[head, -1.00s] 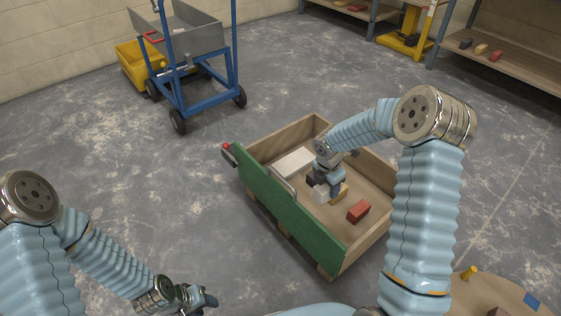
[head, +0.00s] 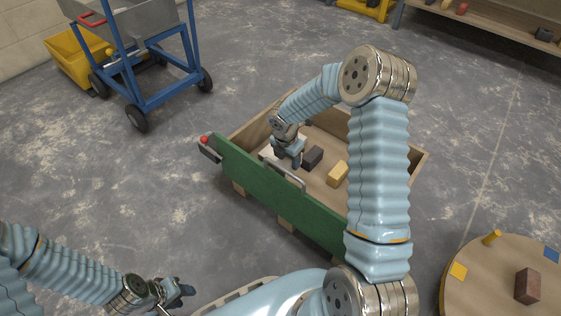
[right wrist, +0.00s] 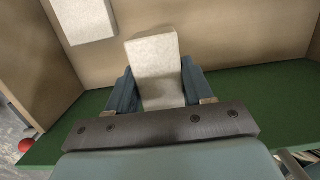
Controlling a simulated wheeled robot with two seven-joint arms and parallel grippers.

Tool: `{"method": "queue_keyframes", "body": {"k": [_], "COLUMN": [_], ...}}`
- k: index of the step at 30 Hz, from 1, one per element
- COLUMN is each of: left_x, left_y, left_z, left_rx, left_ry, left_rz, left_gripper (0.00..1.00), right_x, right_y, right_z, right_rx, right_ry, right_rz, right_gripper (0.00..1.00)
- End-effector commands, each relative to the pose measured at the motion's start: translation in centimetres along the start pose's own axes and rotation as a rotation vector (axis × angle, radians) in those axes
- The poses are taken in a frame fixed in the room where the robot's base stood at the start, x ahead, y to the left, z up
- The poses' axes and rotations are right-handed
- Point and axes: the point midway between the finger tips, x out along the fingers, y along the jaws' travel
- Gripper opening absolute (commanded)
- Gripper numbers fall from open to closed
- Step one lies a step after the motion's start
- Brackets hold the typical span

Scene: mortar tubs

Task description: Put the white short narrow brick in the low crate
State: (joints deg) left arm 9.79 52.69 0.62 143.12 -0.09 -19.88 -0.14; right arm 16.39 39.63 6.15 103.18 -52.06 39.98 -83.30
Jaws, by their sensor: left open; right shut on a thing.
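My right gripper (head: 290,161) is shut on the white short narrow brick (right wrist: 155,68), which stands out between the fingers in the right wrist view. In the head view the gripper and arm mostly hide this brick. The gripper is inside the low wooden crate (head: 262,130) with the green front board, towards its left end. I cannot tell whether the brick touches the crate floor. My left gripper (head: 178,290) is open and empty, low at the left, outside the crate.
In the crate are a flat white block (right wrist: 84,18), a dark brick (head: 313,157) and a yellow brick (head: 338,173). My right arm hides its right part. A blue trolley (head: 150,85) stands behind left, a round table (head: 490,275) at right. Floor left of the crate is clear.

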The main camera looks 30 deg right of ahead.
Motion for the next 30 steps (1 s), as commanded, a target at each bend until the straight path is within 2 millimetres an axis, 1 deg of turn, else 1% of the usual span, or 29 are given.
{"method": "queue_keyframes", "body": {"k": [1, 7, 11, 14, 23, 27, 30], "left_x": [0.8, 1.4, 2.4, 3.4, 7.4, 8.0, 7.5], "left_y": [-0.3, -0.6, -0.9, -1.3, -2.8, -3.0, -2.8], "left_z": [0.0, 0.0, 0.0, 0.0, -0.2, -0.2, -0.2], "left_rx": [-0.001, -0.001, -0.001, -0.001, -0.003, -0.004, -0.004], "left_ry": [0.000, 0.000, 0.000, 0.001, 0.011, 0.014, 0.015], "left_rz": [0.000, 0.000, 0.001, 0.001, 0.000, 0.000, 0.000], "left_gripper": [0.43, 0.43, 0.43, 0.43, 0.43, 0.43, 0.43], "right_x": [0.8, 1.6, 2.7, 4.0, 8.7, 10.3, 11.0], "right_y": [0.0, 0.0, 0.0, 0.0, 0.1, 0.0, 0.1], "right_z": [-0.1, -0.2, -0.4, -0.6, -1.3, -1.6, -1.7], "right_rx": [0.000, 0.000, 0.001, 0.001, 0.000, -0.001, 0.000], "right_ry": [-0.001, -0.001, 0.000, 0.000, 0.000, -0.001, 0.001], "right_rz": [0.001, 0.001, 0.001, 0.001, 0.002, 0.000, 0.000], "right_gripper": [0.04, 0.04, 0.04, 0.04, 0.04, 0.04, 0.04]}}
